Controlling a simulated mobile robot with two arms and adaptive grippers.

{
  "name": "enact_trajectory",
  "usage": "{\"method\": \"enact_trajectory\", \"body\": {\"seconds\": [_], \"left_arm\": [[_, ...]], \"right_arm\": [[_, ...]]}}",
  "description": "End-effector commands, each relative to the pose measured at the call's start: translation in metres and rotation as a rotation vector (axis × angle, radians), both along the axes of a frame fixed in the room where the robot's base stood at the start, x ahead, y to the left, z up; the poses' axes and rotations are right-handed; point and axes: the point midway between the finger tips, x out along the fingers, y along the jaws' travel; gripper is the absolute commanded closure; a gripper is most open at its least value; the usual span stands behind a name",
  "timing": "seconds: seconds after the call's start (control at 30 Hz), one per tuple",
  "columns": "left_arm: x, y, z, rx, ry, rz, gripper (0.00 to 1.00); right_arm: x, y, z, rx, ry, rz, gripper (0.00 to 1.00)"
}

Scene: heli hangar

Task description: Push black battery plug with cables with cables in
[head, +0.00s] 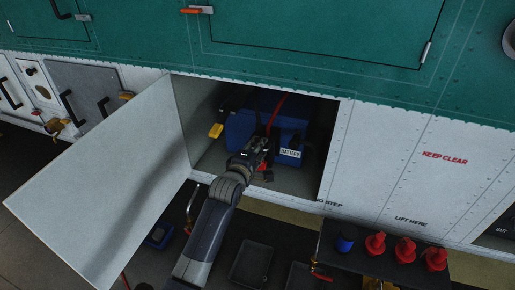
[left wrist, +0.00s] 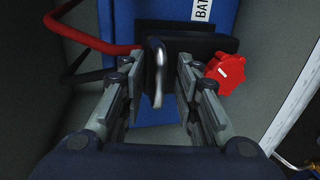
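The blue battery (head: 238,130) sits in the open bay of the white lower panel; its blue case also shows in the left wrist view (left wrist: 118,20). The black battery plug (left wrist: 205,45) is at its front, with a metal loop on its upright grip. Red and black cables run from it to the left. My left gripper (head: 263,150) reaches into the bay at the plug. In the left wrist view its two fingers (left wrist: 160,75) stand on either side of the plug's grip, with narrow gaps showing. Whether the plug is fully seated is hidden. My right gripper is not in view.
A red knob (left wrist: 225,73) is close beside the right finger. The open bay door (head: 105,185) stands left of my arm. A yellow-tipped part (head: 215,131) is at the bay's left. Red caps (head: 405,250) and a blue one stand on a shelf below right.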

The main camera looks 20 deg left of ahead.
Motion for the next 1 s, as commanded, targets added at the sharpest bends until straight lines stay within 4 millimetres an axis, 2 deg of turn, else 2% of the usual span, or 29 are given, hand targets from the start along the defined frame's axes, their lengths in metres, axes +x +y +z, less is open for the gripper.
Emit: {"method": "enact_trajectory", "body": {"seconds": [0.23,0.37,0.6,0.83,1.0], "left_arm": [[0.0,0.0,0.0,0.001,-0.001,0.0,0.7],[0.0,0.0,0.0,0.001,0.0,0.0,1.0],[0.002,0.0,0.0,-0.001,0.0,0.001,1.0],[0.028,0.0,-0.001,-0.003,-0.002,0.003,1.0],[0.036,-0.001,0.001,-0.002,-0.001,0.002,1.0]], "right_arm": [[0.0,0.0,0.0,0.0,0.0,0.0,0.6],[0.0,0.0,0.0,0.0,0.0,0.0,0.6],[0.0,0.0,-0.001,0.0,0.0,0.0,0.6],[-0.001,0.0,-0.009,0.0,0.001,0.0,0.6],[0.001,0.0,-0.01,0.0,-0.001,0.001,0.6]]}}
